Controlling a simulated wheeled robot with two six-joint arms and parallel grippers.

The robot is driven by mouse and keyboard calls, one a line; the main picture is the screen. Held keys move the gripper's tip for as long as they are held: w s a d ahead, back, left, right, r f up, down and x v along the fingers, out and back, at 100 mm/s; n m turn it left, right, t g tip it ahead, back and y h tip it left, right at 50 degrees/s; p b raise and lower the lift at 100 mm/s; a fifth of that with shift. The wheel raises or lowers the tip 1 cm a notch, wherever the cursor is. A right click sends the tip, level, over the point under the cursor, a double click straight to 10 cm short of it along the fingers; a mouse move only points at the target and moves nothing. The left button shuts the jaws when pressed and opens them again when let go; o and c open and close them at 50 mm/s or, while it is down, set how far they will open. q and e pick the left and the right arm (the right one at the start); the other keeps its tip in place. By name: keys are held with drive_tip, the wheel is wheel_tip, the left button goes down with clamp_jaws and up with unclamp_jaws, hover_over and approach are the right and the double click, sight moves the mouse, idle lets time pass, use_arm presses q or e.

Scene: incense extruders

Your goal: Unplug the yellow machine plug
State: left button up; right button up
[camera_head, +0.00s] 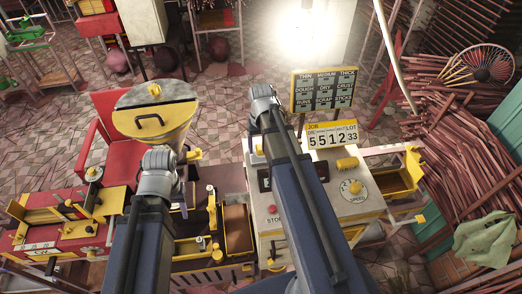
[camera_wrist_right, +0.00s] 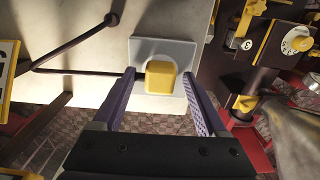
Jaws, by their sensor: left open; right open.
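The yellow plug (camera_wrist_right: 160,77) sits in a light grey socket plate (camera_wrist_right: 176,52) on a pale panel in the right wrist view. My right gripper (camera_wrist_right: 160,80) is open, with one purple finger on each side of the plug. The fingertips overlap the plate in the picture; I cannot tell whether they touch the plug. In the head view the right wrist (camera_head: 263,95) is at the back left of the pale control machine (camera_head: 350,208), and the plug is hidden there. My left gripper (camera_head: 162,165) is open and empty in front of the round yellow-rimmed hopper (camera_head: 155,103).
A dark bent rod or cable (camera_wrist_right: 75,72) runs along the panel left of the plug. A dark machine with a white dial (camera_wrist_right: 297,40) stands on the right. In the head view a number board (camera_head: 332,134) stands beside my right arm, and bundled sticks (camera_head: 470,150) fill the right.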

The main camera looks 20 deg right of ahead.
sight(261, 147)
idle(0.8)
clamp_jaws()
idle(0.4)
drive_tip(key=shift+r, duration=0.1)
drive_tip(key=shift+r+p, duration=2.95)
drive_tip(key=shift+p, duration=0.1)
